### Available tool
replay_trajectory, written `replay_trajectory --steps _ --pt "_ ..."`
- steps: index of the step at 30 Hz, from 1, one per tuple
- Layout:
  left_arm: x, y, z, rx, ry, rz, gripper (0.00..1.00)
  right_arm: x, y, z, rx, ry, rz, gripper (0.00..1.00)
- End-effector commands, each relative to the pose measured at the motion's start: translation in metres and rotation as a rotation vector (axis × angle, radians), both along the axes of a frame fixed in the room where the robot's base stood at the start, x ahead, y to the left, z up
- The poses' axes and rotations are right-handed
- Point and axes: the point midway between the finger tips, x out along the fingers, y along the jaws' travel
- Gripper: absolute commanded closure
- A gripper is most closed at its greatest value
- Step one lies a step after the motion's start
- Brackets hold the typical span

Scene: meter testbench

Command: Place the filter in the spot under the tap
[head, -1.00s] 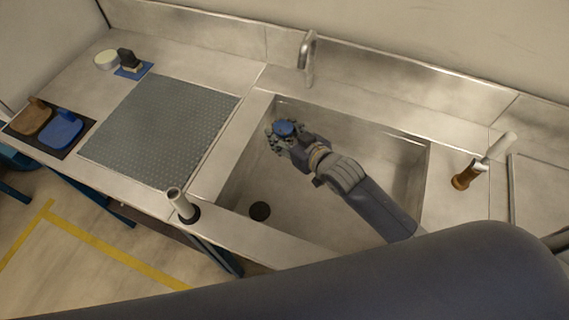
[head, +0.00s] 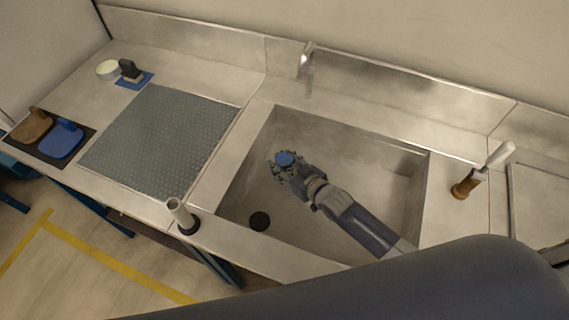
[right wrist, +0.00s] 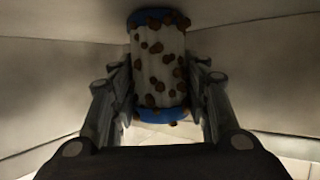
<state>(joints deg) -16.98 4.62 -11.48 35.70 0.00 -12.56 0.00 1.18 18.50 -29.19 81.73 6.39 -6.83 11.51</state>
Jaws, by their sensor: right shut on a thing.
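The filter is a white cylinder with blue end caps and brown spots. The tap (head: 307,62) stands behind the basin's back edge, above and right of the gripper in the picture. My left gripper is not in view.
A dark round drain (head: 259,221) is in the basin floor. A grey textured mat (head: 160,140) lies left of the basin. A short upright tube (head: 180,214) stands at the front edge. Blue and brown objects sit far left.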

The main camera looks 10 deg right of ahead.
Motion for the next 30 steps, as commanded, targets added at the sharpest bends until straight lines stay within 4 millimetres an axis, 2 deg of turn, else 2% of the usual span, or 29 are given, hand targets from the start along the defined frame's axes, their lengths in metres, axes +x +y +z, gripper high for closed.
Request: replay_trajectory --steps 8,9,11,12,24,30 --pt "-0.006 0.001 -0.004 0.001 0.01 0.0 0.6 0.0 0.0 -0.003 0.0 -0.001 0.0 0.85" --pt "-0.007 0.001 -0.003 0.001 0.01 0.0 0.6 0.0 0.0 -0.003 0.0 0.0 0.0 0.53" --pt "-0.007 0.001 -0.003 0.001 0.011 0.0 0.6 0.0 0.0 -0.003 0.0 0.0 0.0 0.39" --pt "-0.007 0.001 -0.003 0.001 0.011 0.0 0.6 0.0 0.0 -0.003 0.0 0.0 0.0 0.37" --pt "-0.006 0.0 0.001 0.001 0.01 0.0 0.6 0.0 0.0 0.003 -0.001 0.0 0.0 0.37" --pt "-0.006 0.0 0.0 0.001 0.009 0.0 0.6 -0.024 -0.01 0.01 -0.001 0.002 0.001 0.37"
